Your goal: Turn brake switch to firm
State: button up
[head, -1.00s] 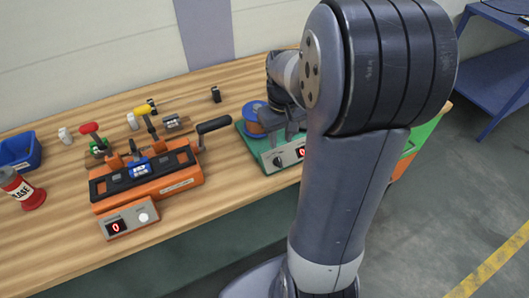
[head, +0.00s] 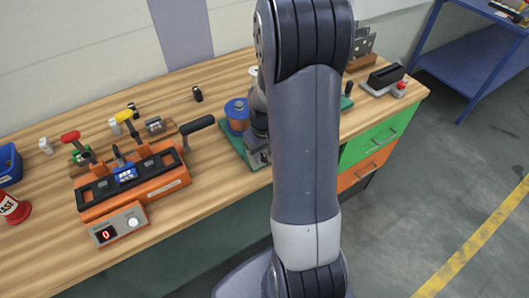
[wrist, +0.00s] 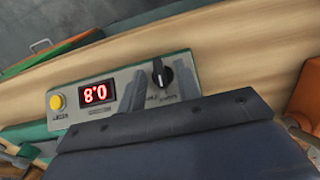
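The brake switch (wrist: 160,73) is a black rotary knob with a pale pointer line on a grey panel (wrist: 75,87), seen upside down in the wrist view. Small labels below it are too blurred to read. The panel also has a red lit display (wrist: 97,95) and a yellow button (wrist: 57,102). My gripper (wrist: 159,88) is open, with its two grey fingers apart and the knob showing between them, near the tips. I cannot tell whether they touch it. In the head view my arm hides most of this panel, beside the green base (head: 234,139) with a blue-and-copper spool (head: 237,115).
An orange machine (head: 140,185) with a black lever stands left on the wooden bench (head: 200,220). A grey fixture (head: 383,78) with a red button is at the right end, above green and orange drawers (head: 372,140). A blue shelf (head: 480,60) stands beyond.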

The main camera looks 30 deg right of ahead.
jog(key=c, duration=0.6)
jog(key=shift+c, duration=0.2)
jog(key=shift+d, duration=0.1)
jog(key=m+y+b, duration=0.1)
jog(key=m+y, duration=0.2)
jog(key=shift+d+f+b, duration=0.2)
jog(key=shift+d+b, duration=0.1)
jog(key=shift+b, duration=0.05)
jog(key=shift+s+d+m+t+y+b, duration=0.1)
jog(key=shift+d+m+t+y+b, duration=0.1)
jog(key=shift+m+t+y+b, duration=0.9)
jog(key=shift+m+g+y, duration=0.3)
jog(key=shift+m+y, duration=0.2)
jog(key=shift+m, duration=0.2)
jog(key=o, duration=0.6)
